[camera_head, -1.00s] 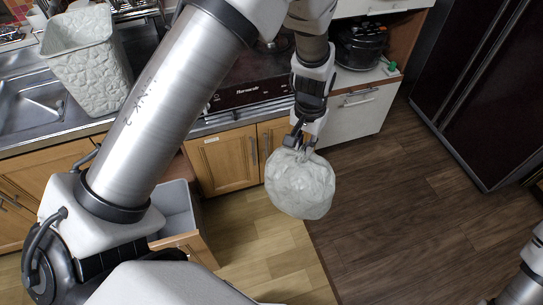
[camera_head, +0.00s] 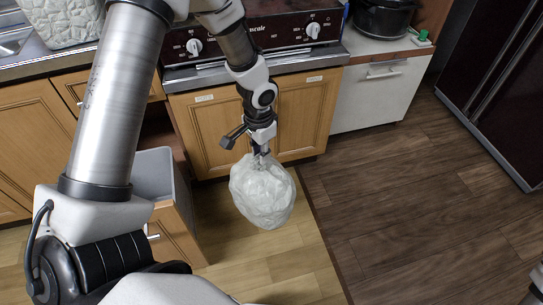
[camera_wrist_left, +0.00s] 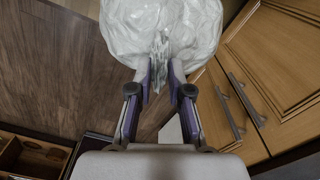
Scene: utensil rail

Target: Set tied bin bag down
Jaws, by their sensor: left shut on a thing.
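The tied bin bag (camera_head: 263,192) is a round, whitish, crinkled bag. It hangs below my left gripper (camera_head: 259,148) in the head view, in front of the wooden cabinet doors. In the left wrist view the bag (camera_wrist_left: 162,28) fills the top middle, and its gathered neck is between the fingers of my left gripper (camera_wrist_left: 160,75), which is shut on it. The bag appears to be above the floor; its exact height is hard to tell. My right gripper is not in view; only a bit of that arm shows at the lower right edge.
An open drawer with a grey bin (camera_head: 154,174) stands left of the bag. A textured white basket (camera_head: 62,20) is on the counter at upper left. A black pot (camera_head: 383,17) stands on the white cabinet. The dark wood floor (camera_head: 400,220) at right is clear.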

